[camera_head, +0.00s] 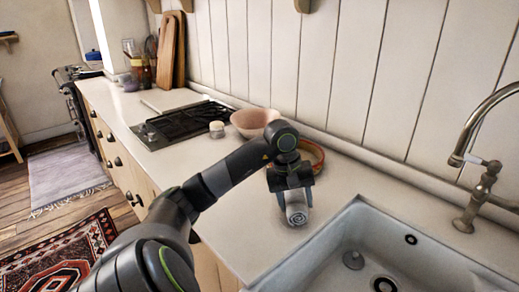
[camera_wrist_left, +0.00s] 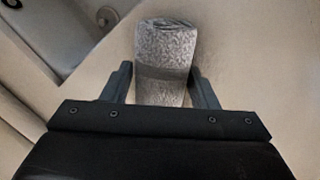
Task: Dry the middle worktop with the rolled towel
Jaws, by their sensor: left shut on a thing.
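The rolled towel (camera_head: 296,214) is grey, with its spiral end facing the head camera. My left gripper (camera_head: 294,196) is shut on it, over the middle worktop (camera_head: 245,225) between the hob and the sink. In the left wrist view the towel (camera_wrist_left: 165,60) lies between the two fingers of the gripper (camera_wrist_left: 163,85). The towel is at or very near the worktop surface; I cannot tell if it touches. No water is clearly visible on the worktop. My right gripper is in neither view.
A white sink (camera_head: 345,235) with a brass tap (camera_head: 480,190) is at the right. A pink bowl (camera_head: 252,122), a small jar (camera_head: 217,130) and a brown ring-shaped thing (camera_head: 313,153), partly hidden by my arm, stand behind. A black hob (camera_head: 182,123) is further left.

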